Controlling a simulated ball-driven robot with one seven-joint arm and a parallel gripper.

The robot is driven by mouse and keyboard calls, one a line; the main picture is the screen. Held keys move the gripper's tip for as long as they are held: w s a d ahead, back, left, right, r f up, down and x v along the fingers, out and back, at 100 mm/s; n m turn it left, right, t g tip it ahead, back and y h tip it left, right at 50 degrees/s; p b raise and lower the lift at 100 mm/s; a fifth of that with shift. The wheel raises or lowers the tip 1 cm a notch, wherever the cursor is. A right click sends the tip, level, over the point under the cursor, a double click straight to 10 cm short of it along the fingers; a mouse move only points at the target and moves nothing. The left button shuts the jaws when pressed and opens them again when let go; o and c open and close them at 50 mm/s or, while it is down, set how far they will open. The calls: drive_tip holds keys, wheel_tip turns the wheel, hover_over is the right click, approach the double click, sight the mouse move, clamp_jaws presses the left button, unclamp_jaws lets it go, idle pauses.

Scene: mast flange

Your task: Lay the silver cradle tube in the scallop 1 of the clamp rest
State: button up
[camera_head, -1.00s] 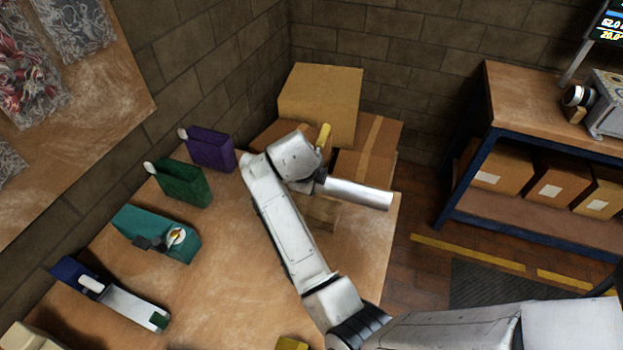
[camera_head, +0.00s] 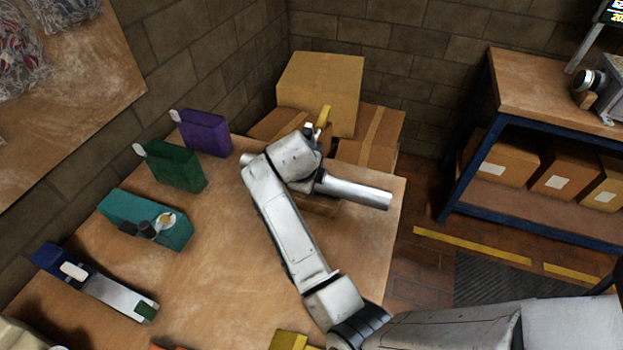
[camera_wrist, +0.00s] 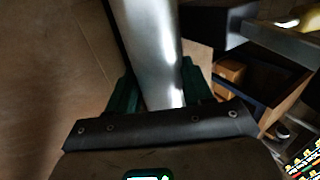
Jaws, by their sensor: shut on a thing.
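The silver tube (camera_head: 355,193) sticks out to the right of my wrist in the head view, nearly level, above the table's far right part. A short silver end (camera_head: 247,160) shows left of the wrist. In the wrist view my gripper (camera_wrist: 158,90) has its green fingers shut on either side of the tube (camera_wrist: 148,40), which runs up out of the picture. A yellow handle (camera_head: 323,117) with a pale bracket stands just behind my wrist; it may belong to the clamp rest. My arm hides most of that area, and no scallops can be made out.
A wooden block (camera_head: 318,205) lies partly hidden under the tube. Purple (camera_head: 205,133), green (camera_head: 176,165) and teal (camera_head: 150,222) holders line the table's left side. Cardboard boxes (camera_head: 320,85) stand behind. The middle of the table (camera_head: 225,240) is clear.

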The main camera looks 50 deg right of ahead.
drive_tip(key=shift+s+f+b, duration=0.25)
drive_tip(key=shift+f+b, duration=0.05)
drive_tip(key=shift+f, duration=0.6)
drive_tip(key=o, duration=1.3)
drive_tip(key=shift+a, duration=0.1)
drive_tip(key=shift+o, duration=0.4)
drive_tip(key=b+v, duration=0.1)
drive_tip(key=v, duration=1)
drive_tip(key=shift+w+d+r, duration=0.2)
drive_tip(key=shift+w+d, duration=0.05)
drive_tip(key=shift+w, duration=0.05)
drive_tip(key=shift+s+a+r, duration=0.1)
drive_tip(key=shift+a+r, duration=0.05)
drive_tip(key=shift+r, duration=0.35)
